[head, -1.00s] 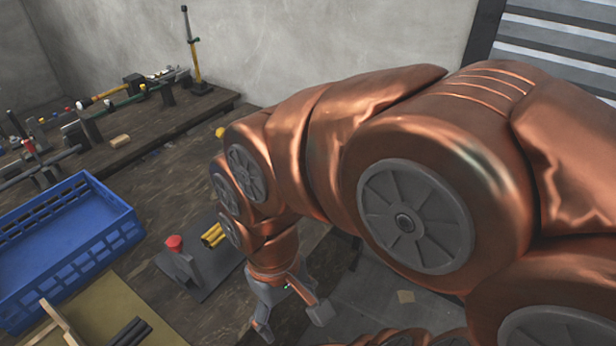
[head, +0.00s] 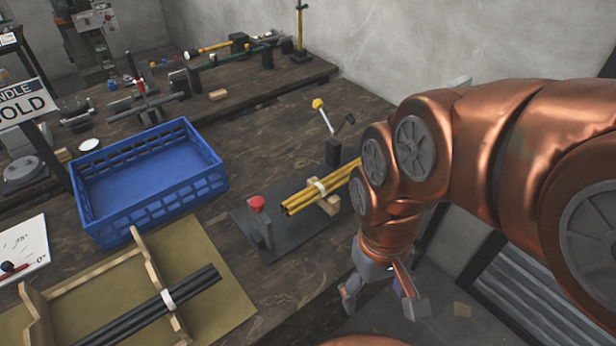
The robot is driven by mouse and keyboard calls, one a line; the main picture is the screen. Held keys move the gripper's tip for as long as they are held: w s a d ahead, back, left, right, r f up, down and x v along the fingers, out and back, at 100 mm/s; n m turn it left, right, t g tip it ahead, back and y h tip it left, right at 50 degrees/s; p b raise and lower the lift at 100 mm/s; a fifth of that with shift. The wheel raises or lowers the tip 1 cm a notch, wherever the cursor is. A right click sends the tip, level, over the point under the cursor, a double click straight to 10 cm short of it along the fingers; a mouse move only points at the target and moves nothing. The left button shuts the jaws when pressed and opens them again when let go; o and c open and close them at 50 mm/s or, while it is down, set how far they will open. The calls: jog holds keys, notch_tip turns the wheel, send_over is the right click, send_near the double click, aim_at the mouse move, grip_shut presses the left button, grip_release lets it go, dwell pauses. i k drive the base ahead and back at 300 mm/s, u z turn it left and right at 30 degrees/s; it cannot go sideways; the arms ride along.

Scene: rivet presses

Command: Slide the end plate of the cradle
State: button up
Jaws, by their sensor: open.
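A dark base plate (head: 285,240) lies on the bench near the centre. It carries a grey upright plate with a red knob (head: 258,204) at its left end, which looks like the end plate of the cradle. A bundle of yellow rods (head: 318,190) with a white band rests on a wooden block to its right. The right end of the bundle is hidden behind my arm. My gripper (head: 383,303) is open and empty, pointing down, to the right of and nearer than the base plate, apart from the red-knobbed plate.
A blue crate (head: 150,205) stands empty to the left. A wooden frame (head: 95,270) on an olive mat (head: 225,290) holds black rods (head: 150,312) with a white band. A yellow-knobbed lever (head: 325,118) stands behind the yellow rods.

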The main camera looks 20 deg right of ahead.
aim_at(263, 234)
jog(key=z, duration=1.25)
jog(key=k, duration=0.55)
jog(key=u, duration=1.35)
